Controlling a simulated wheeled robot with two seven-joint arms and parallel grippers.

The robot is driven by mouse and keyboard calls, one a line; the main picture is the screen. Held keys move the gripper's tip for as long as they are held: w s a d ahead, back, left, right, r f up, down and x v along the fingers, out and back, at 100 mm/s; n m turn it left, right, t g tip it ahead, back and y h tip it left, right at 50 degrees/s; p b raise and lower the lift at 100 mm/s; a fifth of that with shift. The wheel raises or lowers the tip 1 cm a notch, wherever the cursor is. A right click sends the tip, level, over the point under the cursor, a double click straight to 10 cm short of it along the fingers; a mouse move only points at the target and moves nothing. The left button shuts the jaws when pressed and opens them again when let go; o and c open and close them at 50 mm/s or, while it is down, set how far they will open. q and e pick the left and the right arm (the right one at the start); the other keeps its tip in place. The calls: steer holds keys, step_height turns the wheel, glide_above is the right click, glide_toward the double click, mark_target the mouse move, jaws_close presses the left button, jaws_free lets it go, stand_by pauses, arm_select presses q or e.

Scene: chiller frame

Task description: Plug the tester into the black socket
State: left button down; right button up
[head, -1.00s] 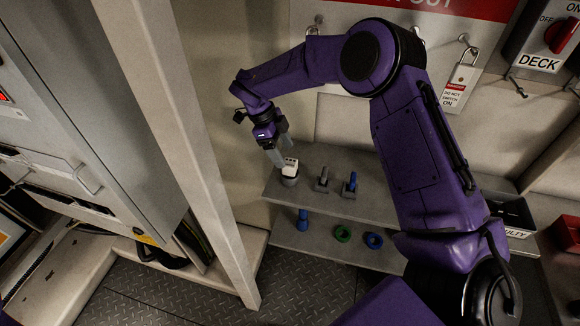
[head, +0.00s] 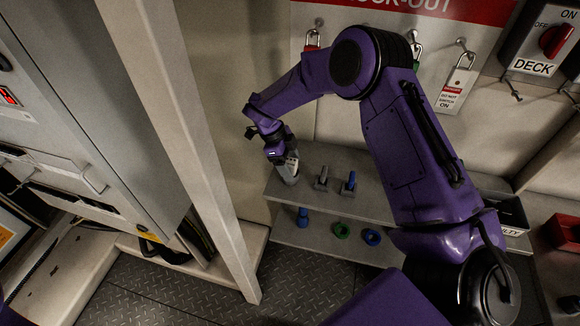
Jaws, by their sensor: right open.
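The small white block on a round grey base, which looks like the tester (head: 291,178), stands at the left end of the upper grey shelf. My right gripper (head: 288,165) is down at it from above, jaws open, and hides most of its white top. I cannot tell whether the fingers touch it. My left gripper is not in view. I cannot make out a black socket.
Beside it on the shelf stand a grey part (head: 321,180) and a blue-topped part (head: 349,184). The lower shelf holds a blue piece (head: 302,217), a green ring (head: 341,230) and a blue ring (head: 372,237). A pale post (head: 190,150) and grey cabinet (head: 110,110) stand left.

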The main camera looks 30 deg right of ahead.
mark_target(290, 162)
steer(key=c, duration=1)
steer(key=shift+r, duration=0.15)
steer(key=shift+w+r, duration=0.1)
steer(key=shift+r, duration=0.25)
step_height(290, 162, up, 9)
steer(key=shift+r+b, duration=0.1)
steer(key=shift+b, duration=1)
